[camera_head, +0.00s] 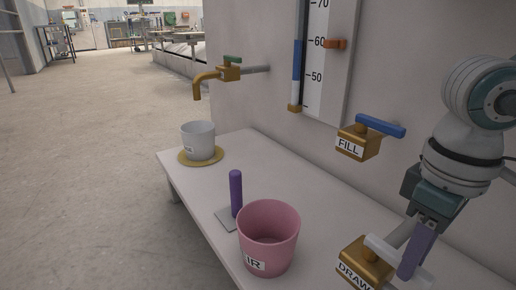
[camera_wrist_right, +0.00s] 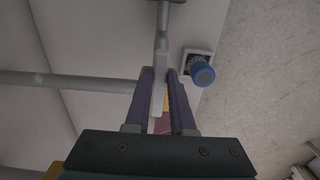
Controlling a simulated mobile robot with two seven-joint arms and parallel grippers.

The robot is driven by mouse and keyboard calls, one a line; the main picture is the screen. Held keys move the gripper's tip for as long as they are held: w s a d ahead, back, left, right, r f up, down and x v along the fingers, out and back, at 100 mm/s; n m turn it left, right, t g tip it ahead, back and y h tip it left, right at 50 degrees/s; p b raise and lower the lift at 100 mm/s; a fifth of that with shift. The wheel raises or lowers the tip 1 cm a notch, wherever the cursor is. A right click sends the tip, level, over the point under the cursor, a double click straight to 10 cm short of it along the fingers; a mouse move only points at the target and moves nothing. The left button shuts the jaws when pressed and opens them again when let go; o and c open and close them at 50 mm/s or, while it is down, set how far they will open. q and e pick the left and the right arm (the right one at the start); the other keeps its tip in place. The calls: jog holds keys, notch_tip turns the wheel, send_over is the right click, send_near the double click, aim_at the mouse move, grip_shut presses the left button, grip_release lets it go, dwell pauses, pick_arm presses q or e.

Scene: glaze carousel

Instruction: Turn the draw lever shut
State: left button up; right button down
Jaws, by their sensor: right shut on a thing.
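The draw lever (camera_head: 381,247) is a pale grey bar on the brass valve labelled DRAW (camera_head: 362,266), at the lower right of the head view. It slants from the valve top down to the right. My right gripper (camera_head: 414,262), with purple fingers, is shut on this lever. In the right wrist view the pale lever (camera_wrist_right: 160,62) runs between the two fingers of my right gripper (camera_wrist_right: 160,80). The fingers hide part of the lever and valve in the head view. My left gripper is not in view.
A pink bucket (camera_head: 268,238) stands left of the draw valve. A purple upright handle (camera_head: 236,190) and a grey pot (camera_head: 198,140) on a yellow disc stand farther back on the bench. The blue-levered FILL valve (camera_head: 358,145) and a level gauge (camera_head: 325,65) are on the wall.

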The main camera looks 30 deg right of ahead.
dwell(0.5)
jog(key=c, duration=0.8)
grip_release()
jog(key=shift+o, duration=0.2)
